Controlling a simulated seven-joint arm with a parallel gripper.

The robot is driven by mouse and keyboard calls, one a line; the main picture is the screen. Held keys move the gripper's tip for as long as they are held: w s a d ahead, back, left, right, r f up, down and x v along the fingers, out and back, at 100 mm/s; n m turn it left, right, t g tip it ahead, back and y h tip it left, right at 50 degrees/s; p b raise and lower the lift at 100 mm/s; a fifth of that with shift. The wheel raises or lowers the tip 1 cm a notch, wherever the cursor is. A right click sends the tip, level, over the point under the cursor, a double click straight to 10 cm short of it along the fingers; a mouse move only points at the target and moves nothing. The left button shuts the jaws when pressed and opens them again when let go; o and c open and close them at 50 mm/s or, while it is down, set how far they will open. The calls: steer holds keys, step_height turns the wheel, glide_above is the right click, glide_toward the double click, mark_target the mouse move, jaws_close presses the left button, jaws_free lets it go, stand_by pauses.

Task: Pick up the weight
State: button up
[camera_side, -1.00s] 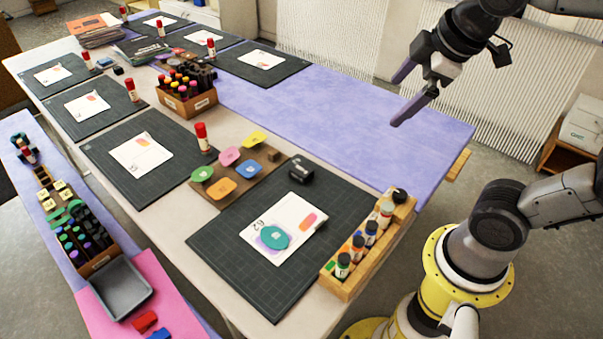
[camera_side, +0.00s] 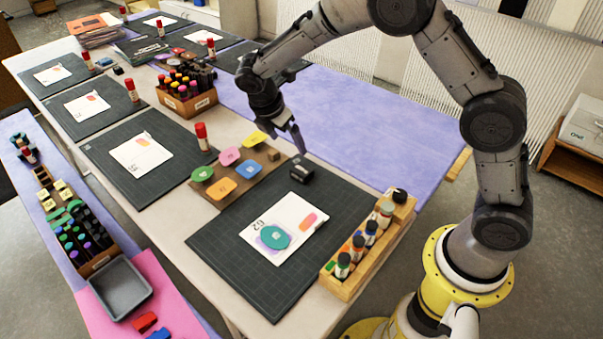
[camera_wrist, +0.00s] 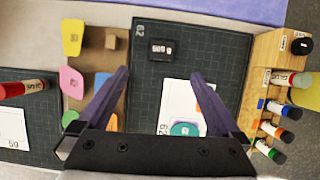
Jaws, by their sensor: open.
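The weight (camera_side: 301,171) is a small black block with a white label on its face. It sits on the upper corner of the nearest dark cutting mat (camera_side: 240,275). In the wrist view the weight (camera_wrist: 161,50) lies beyond my fingertips, roughly centred between them. My gripper (camera_side: 288,142) is above the table, a little up and left of the weight in the side view. In the wrist view my gripper (camera_wrist: 160,74) has its two purple fingers spread with nothing between them. The gap in height to the weight is hard to judge.
A white card (camera_side: 290,223) with coloured shapes lies on the same mat. A wooden rack of bottles (camera_side: 348,284) stands along its right edge. A brown board with coloured shapes (camera_side: 232,192) and a small wooden block (camera_side: 274,155) are left of the weight. The purple cloth (camera_side: 370,125) behind is clear.

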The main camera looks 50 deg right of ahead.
glide_toward(301, 170)
steer(key=x, duration=0.3)
steer(key=shift+a, duration=0.15)
steer(key=shift+x, duration=3.15)
steer(key=shift+c, duration=0.3)
steer(key=shift+r, duration=0.15)
jaws_close()
